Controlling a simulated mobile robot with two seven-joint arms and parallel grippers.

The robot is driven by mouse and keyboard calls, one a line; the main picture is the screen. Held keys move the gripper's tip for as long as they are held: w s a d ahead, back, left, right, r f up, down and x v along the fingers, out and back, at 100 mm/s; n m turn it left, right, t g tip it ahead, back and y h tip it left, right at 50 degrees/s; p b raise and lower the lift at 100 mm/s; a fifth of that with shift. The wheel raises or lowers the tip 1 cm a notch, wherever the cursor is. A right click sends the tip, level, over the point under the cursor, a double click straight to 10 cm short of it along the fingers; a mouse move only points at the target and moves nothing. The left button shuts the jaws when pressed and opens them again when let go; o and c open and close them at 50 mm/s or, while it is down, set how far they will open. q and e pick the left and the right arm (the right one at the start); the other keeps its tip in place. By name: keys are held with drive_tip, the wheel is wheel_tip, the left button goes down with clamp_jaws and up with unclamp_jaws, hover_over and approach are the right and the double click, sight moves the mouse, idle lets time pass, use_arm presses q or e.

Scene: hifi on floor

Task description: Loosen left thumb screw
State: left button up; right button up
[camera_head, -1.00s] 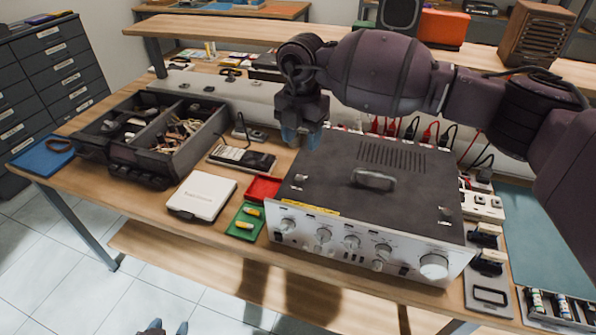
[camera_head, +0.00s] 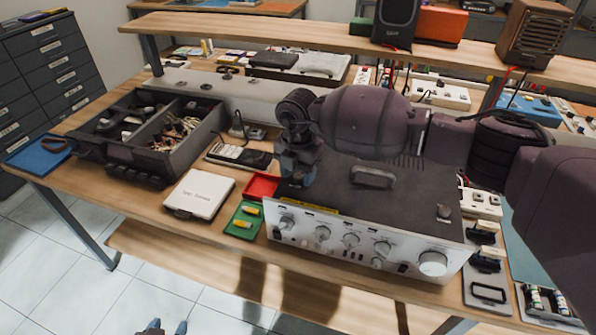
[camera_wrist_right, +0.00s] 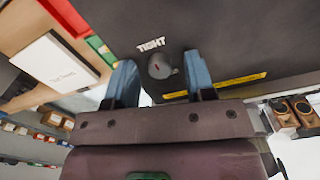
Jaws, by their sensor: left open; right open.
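The hifi unit (camera_head: 330,200) is a dark-topped box with a silver knobbed front, standing on the bench. In the head view my right gripper (camera_head: 296,168) is over the unit's left top and hides that screw. The right thumb screw (camera_head: 444,211) is on the right top. My left gripper (camera_head: 167,328) is open and empty at the bottom edge.
A handle (camera_head: 372,176) stands up from the unit's top. Left of the unit are a red tray (camera_head: 262,186), a green tray (camera_head: 243,222), a white box (camera_head: 199,194) and a dark organiser (camera_head: 150,160). Power strips stand to the right.

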drive_tip(key=c, duration=0.8)
clamp_jaws()
use_arm(q)
drive_tip(key=shift+s+f, duration=0.15)
drive_tip(key=shift+s, duration=0.15)
